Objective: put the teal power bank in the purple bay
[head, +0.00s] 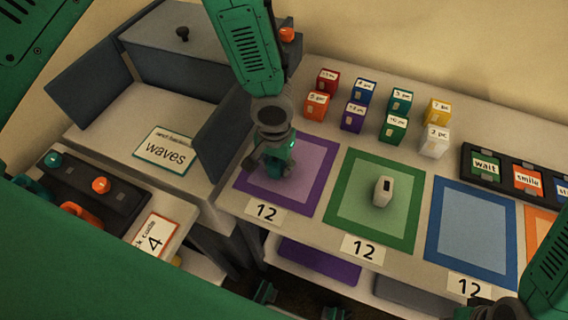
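My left gripper (270,172) reaches down from the top over the purple bay (317,188), a purple-bordered square with a lighter middle. A teal block, apparently the teal power bank (279,157), shows between its dark fingers, which look closed on it. The fingers hide much of the block. It is over the left part of the bay; I cannot tell whether it touches the surface.
A white, dark-ended device (383,191) lies in the green bay (344,234). The blue bay (470,237) is empty. Several small labelled colour boxes (397,100) stand behind the bays. A grey upright panel (222,135) stands close left of my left gripper. A black button tray (525,180) is at right.

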